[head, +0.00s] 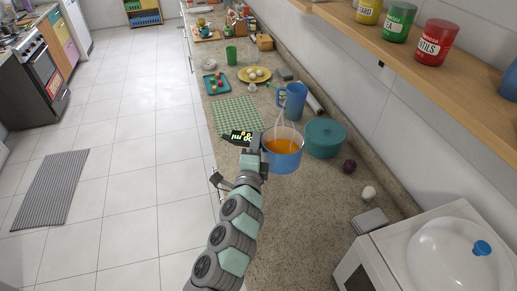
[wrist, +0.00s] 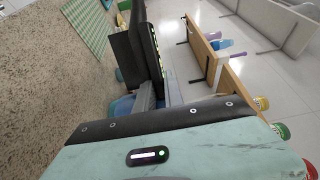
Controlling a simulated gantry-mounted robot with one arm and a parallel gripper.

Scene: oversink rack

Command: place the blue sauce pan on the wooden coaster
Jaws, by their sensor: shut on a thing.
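The blue sauce pan (head: 283,160), with orange liquid inside, is upright over the near part of the counter in the head view. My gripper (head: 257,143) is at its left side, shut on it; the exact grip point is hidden. I cannot tell whether the pan touches the counter. A bit of blue, likely the pan (wrist: 122,105), shows behind my gripper (wrist: 150,92) in the wrist view. I cannot clearly make out a wooden coaster in either view.
A green checked cloth (head: 236,114) lies beyond the gripper. A shelf (head: 430,60) with cans overhangs at right. Bare counter (head: 290,215) lies nearer.

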